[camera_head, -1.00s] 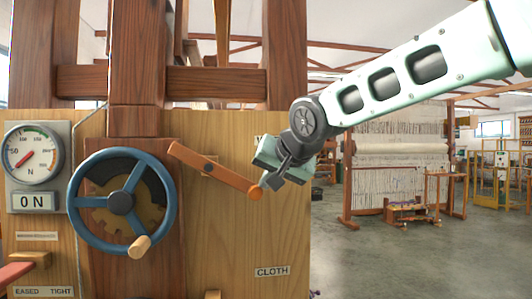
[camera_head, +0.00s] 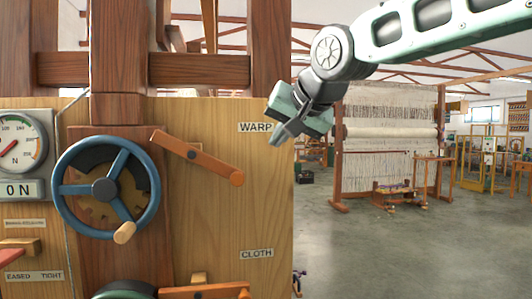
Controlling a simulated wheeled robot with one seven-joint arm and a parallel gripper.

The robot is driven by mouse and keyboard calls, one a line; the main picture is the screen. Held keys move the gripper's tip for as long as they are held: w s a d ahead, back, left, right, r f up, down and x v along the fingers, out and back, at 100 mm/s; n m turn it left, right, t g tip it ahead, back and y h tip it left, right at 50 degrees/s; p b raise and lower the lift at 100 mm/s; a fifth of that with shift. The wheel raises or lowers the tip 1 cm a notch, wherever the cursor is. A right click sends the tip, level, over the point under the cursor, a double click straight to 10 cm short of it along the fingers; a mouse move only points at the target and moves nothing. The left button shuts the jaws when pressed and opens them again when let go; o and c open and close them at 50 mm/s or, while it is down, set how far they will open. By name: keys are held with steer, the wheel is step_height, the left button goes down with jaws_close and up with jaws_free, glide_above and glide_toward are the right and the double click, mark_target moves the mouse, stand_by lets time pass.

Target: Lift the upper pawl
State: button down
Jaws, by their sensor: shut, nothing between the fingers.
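The upper pawl (camera_head: 197,156) is an orange-brown wooden lever on a dark pivot, to the right of the blue handwheel (camera_head: 60,190). It slopes down to the right. Its left end is by the wheel's upper right rim, and its right end is a rounded knob. Whether its tip touches the toothed wheel (camera_head: 95,212) behind the handwheel I cannot tell. My gripper (camera_head: 279,138) is shut and empty, up and to the right of the knob and apart from it, near the WARP label (camera_head: 256,127).
A dial (camera_head: 15,142) with a display reading 0 N is at the left. A lower lever (camera_head: 205,292) and a CLOTH label (camera_head: 257,254) are below. Wooden posts rise behind the panel (camera_head: 220,225). Open floor lies to the right, with a loom (camera_head: 388,130) farther back.

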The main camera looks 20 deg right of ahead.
steer(key=shift+v, duration=1.3)
steer(key=shift+d+f, duration=0.15)
